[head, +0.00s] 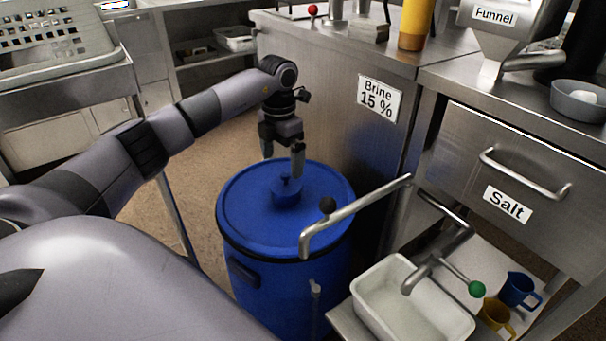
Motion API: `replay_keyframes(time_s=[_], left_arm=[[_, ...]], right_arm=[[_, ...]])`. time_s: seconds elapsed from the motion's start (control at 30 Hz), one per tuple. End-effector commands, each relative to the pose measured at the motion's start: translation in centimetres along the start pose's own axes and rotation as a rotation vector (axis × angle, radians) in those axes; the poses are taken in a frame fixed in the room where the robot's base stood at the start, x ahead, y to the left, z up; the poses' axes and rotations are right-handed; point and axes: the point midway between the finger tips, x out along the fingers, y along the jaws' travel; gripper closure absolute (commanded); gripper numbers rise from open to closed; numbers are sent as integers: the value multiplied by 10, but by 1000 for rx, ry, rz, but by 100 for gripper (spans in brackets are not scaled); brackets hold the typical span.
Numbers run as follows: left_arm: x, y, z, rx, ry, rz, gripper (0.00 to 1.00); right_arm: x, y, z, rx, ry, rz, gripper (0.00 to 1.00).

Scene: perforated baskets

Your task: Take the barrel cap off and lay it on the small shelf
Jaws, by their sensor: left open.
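A large blue barrel (240,224) stands on the floor in the middle of the head view. Its blue cap (287,192), with a small knob on top, sits in the middle of the barrel lid. My left gripper (283,157) hangs just above the cap with its fingers pointing down. It is open and empty, and one finger shows close behind the knob; I cannot tell whether it touches. My right gripper is not in view. A small low shelf (541,295) at the lower right, under the salt drawer, may be the small shelf.
A bent metal pipe (352,213) with a black ball reaches over the barrel's right edge. A white tub (377,297), a tap with a green knob (477,289), a blue mug (518,289) and a yellow mug (495,315) crowd the lower right. A perforated basket (52,40) stands upper left.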

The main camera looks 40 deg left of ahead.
Motion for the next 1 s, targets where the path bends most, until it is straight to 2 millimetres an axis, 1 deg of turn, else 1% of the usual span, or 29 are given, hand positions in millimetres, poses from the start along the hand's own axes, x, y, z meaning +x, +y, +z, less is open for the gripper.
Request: replay_keyframes(time_s=[0.1,0.37,0.57,0.67,0.73,0.9,0.93,0.97,1.0], left_arm=[[4,1,-1,-2,2,2,0],[27,-1,-1,-1,1,0,0],[57,-4,-3,0,3,1,0],[69,-4,-3,-1,2,0,0],[72,-4,-3,0,1,1,0],[71,-4,-2,0,-1,1,0],[71,-4,-2,0,-1,1,3],[71,-4,-2,0,-1,1,13],[71,-4,-2,0,-1,1,26]], right_arm=[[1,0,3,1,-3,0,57],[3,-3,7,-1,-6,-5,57],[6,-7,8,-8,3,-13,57],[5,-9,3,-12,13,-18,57],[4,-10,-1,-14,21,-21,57],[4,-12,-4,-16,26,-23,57],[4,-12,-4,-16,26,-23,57],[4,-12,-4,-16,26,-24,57],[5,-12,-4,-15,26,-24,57]])
